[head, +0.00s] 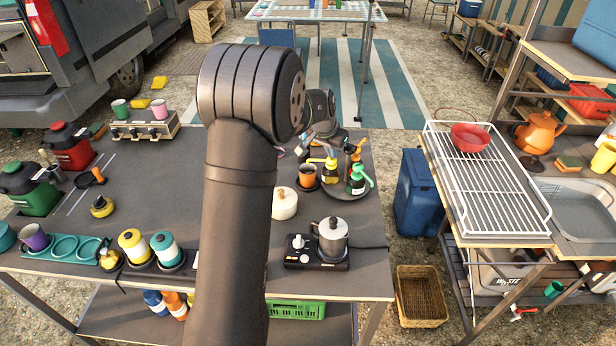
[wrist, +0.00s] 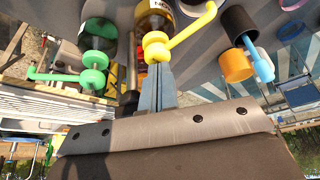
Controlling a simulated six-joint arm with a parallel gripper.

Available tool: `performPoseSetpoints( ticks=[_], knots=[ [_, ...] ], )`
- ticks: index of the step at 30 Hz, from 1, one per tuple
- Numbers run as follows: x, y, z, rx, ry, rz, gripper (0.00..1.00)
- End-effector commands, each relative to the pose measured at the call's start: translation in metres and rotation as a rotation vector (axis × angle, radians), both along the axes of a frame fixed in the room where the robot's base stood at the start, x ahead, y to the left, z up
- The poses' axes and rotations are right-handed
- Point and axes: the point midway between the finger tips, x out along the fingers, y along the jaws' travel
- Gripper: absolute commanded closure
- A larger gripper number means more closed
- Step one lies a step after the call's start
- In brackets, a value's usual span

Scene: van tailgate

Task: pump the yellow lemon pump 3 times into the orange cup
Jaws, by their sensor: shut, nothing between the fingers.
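I cannot tell whether the tips touch the pump head. In the head view, my gripper (head: 329,146) is small and partly hidden by my arm, just behind the yellow pump. The orange cup (head: 307,177) stands just left of the yellow pump, with something dark inside.
A green pump (head: 358,180) stands close right of the yellow one and shows in the wrist view (wrist: 95,60). A cream lidded pot (head: 285,204) and a moka pot on a burner (head: 332,238) stand nearer.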

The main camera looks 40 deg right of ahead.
Motion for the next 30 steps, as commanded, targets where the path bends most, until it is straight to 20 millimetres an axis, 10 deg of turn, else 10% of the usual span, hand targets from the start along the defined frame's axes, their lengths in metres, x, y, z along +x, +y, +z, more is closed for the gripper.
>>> performPoseSetpoints(
  ticks=[30],
  knots=[
    [0.0,0.0,0.026,0.002,0.001,0.0,1.0]
  ],
)
